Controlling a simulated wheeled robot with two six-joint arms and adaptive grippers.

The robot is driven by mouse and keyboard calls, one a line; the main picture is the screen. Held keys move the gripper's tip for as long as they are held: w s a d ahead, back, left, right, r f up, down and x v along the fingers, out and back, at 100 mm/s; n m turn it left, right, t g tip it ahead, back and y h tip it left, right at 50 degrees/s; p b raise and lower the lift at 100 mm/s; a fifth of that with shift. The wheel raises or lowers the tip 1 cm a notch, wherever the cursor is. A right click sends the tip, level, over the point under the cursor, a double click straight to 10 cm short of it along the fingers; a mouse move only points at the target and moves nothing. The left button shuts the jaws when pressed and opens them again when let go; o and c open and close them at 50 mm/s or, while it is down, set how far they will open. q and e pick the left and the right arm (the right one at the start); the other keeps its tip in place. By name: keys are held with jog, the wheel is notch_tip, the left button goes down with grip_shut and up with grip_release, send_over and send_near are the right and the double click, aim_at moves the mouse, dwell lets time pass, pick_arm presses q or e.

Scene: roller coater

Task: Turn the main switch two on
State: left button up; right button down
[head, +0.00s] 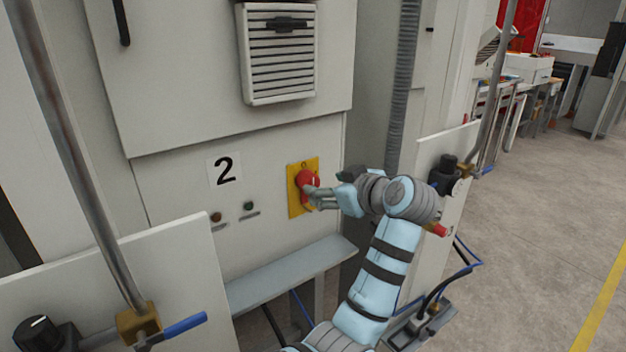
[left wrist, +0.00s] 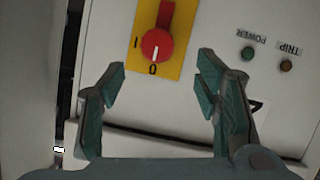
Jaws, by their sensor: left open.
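The main switch is a red rotary knob (head: 305,180) on a yellow plate (head: 293,203), right of a large "2" label (head: 225,169) on the cabinet front. The knob also shows in the left wrist view (left wrist: 156,46), which sees the panel upside down. Its white mark points to "0"; the "I" is at the side. My left gripper (head: 318,193) is at the knob in the head view. In the left wrist view the left gripper (left wrist: 160,76) is open, its fingers spread wide with nothing held between them. I cannot tell whether a finger touches the knob. My right gripper is not in view.
POWER (left wrist: 247,53) and TRIP (left wrist: 287,66) lamps sit beside the switch. A grey ledge (head: 290,270) runs below the panel. White side panels with metal posts stand at left (head: 160,270) and right (head: 440,150). Open floor (head: 545,200) lies to the right.

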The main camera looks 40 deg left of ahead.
aim_at(313, 184)
pick_arm(q)
jog(key=x, duration=0.9)
jog(key=shift+w+d+p, duration=0.15)
jog(key=shift+w+p, duration=0.05)
jog(key=shift+p, duration=0.15)
jog(key=shift+s, duration=0.1)
jog(key=c, duration=1.1)
